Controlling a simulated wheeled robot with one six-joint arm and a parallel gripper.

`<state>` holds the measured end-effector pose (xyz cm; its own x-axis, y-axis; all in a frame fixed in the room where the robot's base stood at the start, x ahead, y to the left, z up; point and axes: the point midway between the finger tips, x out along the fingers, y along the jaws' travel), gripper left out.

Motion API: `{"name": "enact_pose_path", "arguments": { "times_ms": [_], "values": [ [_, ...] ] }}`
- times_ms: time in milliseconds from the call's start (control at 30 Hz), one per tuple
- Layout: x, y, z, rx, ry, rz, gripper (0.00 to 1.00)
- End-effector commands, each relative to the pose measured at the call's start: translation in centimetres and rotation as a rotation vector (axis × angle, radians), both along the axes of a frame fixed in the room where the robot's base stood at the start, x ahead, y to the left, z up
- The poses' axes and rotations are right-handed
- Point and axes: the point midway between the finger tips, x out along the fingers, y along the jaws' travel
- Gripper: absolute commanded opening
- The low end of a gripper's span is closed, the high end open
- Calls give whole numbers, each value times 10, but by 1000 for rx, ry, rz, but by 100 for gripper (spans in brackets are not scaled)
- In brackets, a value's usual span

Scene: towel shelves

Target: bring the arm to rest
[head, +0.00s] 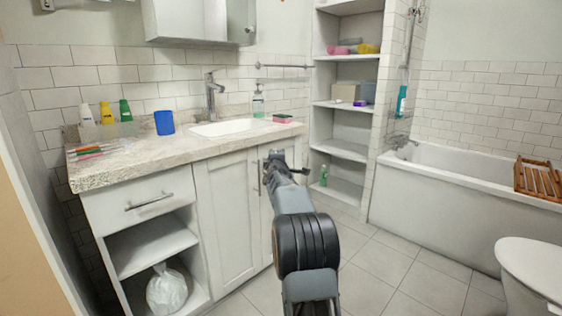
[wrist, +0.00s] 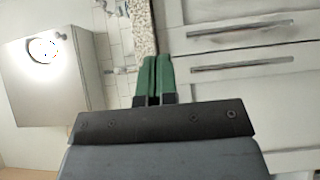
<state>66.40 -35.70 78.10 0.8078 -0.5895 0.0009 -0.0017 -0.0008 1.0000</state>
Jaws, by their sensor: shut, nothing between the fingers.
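My gripper (head: 275,157) shows in the head view at the end of my raised arm, in front of the white cabinet doors below the counter. In the wrist view its two green fingers (wrist: 154,80) are pressed together, with nothing between them. The fingers point toward the counter edge and cabinet front. I cannot tell the exact gap between the fingertips and the cabinet.
The counter (head: 110,165) holds a blue cup (head: 164,122), several bottles and a sink (head: 235,127). Open shelves (head: 347,151) stand behind to the right. A bathtub (head: 450,195) and a toilet (head: 530,265) are at right. Tiled floor (head: 375,270) between is clear.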

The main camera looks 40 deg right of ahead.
Motion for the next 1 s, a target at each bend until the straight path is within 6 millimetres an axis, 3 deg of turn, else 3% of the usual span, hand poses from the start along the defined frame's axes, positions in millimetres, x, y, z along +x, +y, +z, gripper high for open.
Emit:
{"name": "enact_pose_path", "arguments": {
  "times_ms": [200, 433, 533, 633, 767, 900, 1000],
  "values": [
    [-15, -2, 0, 1, -1, 0, 0],
    [-19, -2, 1, 2, -1, 1, 0],
    [-21, 2, 12, 11, -13, -3, 0],
    [-27, 15, 41, 50, -48, -17, 0],
    [-45, 42, 97, 148, -118, -63, 0],
    [-76, 74, 150, 296, -173, -144, 0],
    [-103, 96, 177, 412, -187, -211, 0]
  ]
}}
